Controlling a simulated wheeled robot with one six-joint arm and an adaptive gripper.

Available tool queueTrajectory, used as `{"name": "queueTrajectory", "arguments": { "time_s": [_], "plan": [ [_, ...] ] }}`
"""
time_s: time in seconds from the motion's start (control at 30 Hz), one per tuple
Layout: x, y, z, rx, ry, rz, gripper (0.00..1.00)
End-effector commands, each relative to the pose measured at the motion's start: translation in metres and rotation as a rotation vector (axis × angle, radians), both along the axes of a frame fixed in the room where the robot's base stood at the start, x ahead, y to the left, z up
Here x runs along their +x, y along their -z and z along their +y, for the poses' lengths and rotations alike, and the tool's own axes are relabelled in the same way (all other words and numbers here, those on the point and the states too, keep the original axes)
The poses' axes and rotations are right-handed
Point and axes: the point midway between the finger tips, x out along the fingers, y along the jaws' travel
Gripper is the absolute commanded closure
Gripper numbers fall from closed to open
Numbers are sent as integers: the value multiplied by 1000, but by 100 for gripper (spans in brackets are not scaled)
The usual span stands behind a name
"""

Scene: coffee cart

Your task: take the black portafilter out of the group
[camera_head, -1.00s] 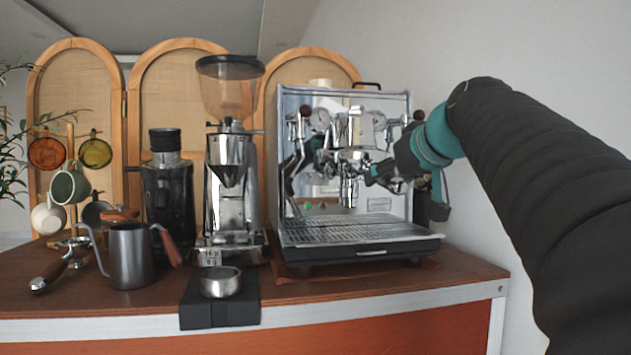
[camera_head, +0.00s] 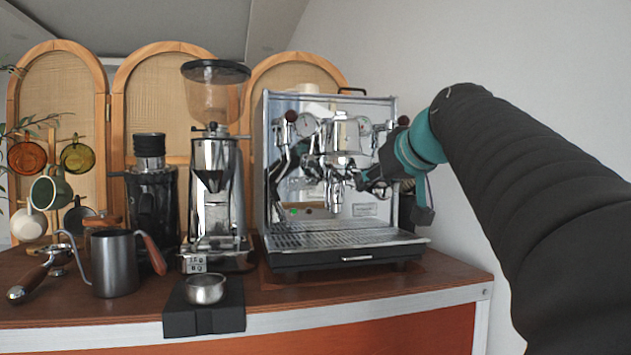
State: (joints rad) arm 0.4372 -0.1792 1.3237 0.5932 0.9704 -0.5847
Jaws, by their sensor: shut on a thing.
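The chrome espresso machine (camera_head: 345,243) stands at the right of the counter, its group (camera_head: 345,135) at the front. Below the group is the metal head with spout of the portafilter (camera_head: 336,190). Its black handle is mostly hidden by my gripper. My gripper (camera_head: 366,181) reaches in from the right and is shut on the portafilter, in front of the machine and above the drip tray (camera_head: 335,236). I cannot tell from this view whether the portafilter's rim still touches the group.
A grinder (camera_head: 218,185) with a clear hopper stands left of the machine. A metal cup (camera_head: 205,289) sits on a black block at the counter's front. A grey wall rises at the right.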

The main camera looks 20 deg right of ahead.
Motion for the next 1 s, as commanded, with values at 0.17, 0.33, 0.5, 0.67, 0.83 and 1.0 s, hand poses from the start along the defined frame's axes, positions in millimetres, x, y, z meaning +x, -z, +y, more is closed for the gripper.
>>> {"name": "queueTrajectory", "arguments": {
  "time_s": [0.17,0.33,0.5,0.67,0.83,1.0],
  "plan": [
    [0,-3,0,0,0,5,100],
    [0,-4,0,-1,-1,12,100],
    [-1,-5,0,-2,-1,18,100],
    [-1,-6,0,-3,0,25,100],
    [-1,-7,0,-4,1,31,100],
    [-1,-8,0,-5,1,37,100]
  ]
}}
